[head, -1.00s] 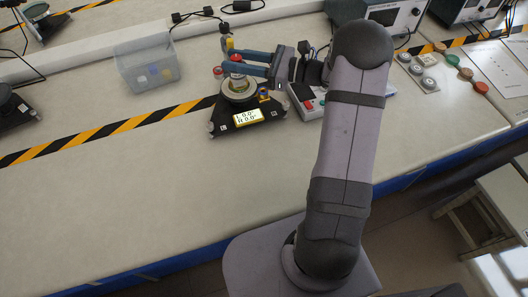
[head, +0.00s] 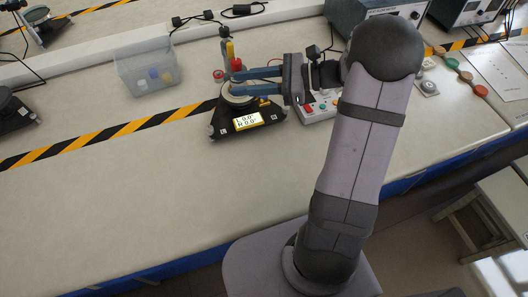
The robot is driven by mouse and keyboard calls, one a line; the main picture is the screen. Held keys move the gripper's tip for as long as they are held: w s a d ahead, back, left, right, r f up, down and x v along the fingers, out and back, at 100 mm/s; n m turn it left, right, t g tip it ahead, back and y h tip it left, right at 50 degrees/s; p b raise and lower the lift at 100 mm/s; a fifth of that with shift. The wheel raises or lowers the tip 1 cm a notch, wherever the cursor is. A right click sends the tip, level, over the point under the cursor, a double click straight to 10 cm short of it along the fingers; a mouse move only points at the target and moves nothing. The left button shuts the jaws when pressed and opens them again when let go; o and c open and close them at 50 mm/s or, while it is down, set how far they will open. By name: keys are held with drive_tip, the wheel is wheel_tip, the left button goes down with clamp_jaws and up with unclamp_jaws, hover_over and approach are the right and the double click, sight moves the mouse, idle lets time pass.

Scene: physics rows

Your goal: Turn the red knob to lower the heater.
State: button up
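A black triangular stand (head: 222,127) with a round plate (head: 238,100) on top sits on the bench in the head view. Its lit display (head: 250,121) reads L 0.0° and R 0.0°. A small red part (head: 218,74) shows at its back left, and another red part (head: 237,64) shows just behind my upper finger. I cannot tell which, if either, is the red knob. My gripper (head: 233,83) reaches in from the right above the plate. Its two blue fingers are apart, with a visible gap between them. The fingers hide part of the stand's top. No heater is clearly recognisable.
A control box (head: 318,108) with coloured buttons stands right of the stand, beneath my gripper's wrist. A clear bin (head: 147,70) with small items stands at the left. Yellow and red-capped upright items (head: 230,49) stand behind the stand. The front left bench is clear.

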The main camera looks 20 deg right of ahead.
drive_tip(key=s+a+f+n+g+h+p, duration=0.1)
drive_tip(key=s+a+n+g+h+p, duration=0.3)
drive_tip(key=s, duration=0.3)
drive_tip(key=s+a+f+n+g+h+p, duration=0.2)
drive_tip(key=s+n+g, duration=0.1)
drive_tip(key=s+n, duration=0.4)
drive_tip(key=s+d+n+g+h+p, duration=0.1)
drive_tip(key=s+d+n+h+p, duration=0.2)
drive_tip(key=s+n+h, duration=0.2)
drive_tip(key=shift+s+d+r+n+h, duration=0.15)
drive_tip(key=shift+s+d+n+h, duration=0.15)
drive_tip(key=shift+s+n, duration=0.35)
